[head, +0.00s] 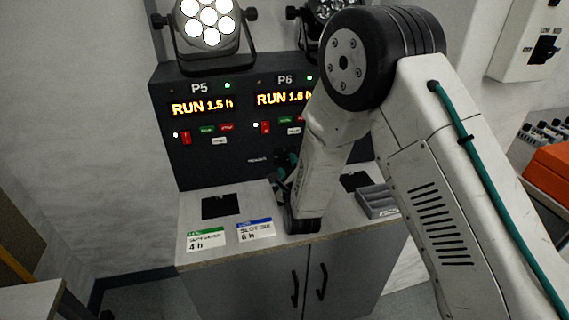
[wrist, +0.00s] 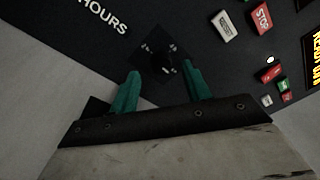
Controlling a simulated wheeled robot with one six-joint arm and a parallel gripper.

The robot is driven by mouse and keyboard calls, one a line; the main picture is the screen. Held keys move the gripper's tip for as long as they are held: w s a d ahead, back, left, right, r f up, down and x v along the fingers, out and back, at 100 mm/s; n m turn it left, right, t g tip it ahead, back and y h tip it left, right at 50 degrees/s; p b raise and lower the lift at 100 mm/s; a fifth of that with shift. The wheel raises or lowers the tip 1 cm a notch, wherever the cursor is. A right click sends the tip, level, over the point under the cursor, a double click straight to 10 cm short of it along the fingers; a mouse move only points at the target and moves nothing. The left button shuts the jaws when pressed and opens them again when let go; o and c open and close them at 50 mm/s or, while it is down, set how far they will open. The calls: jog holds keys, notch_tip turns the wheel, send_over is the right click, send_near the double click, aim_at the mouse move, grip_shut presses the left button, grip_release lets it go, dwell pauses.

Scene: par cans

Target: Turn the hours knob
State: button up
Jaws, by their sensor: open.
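The hours knob (wrist: 168,62) is a small black knob on a dark diamond-shaped plate on the black panel (wrist: 100,60), near the white word HOURS (wrist: 104,15) in the wrist view. My gripper (wrist: 162,78) has two teal fingers, open, with the knob between and just beyond their tips. The left finger stands a little apart from the knob; the right one is closer, and I cannot tell whether it touches. In the head view my gripper (head: 285,160) is low at the panel front, partly behind my arm, and the knob is hidden there.
The panel's P5 display (head: 202,106) reads RUN 1.5 h and the P6 display (head: 284,98) RUN 1.6 h. A red STOP button (wrist: 262,17) and a pale button (wrist: 225,26) sit near the knob. Label cards (head: 206,239) and a grey tray (head: 376,201) lie on the cabinet top.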

aim_at(286, 158)
jog(key=shift+w+a, duration=0.15)
jog(key=shift+w, duration=1)
jog(key=shift+c, duration=0.3)
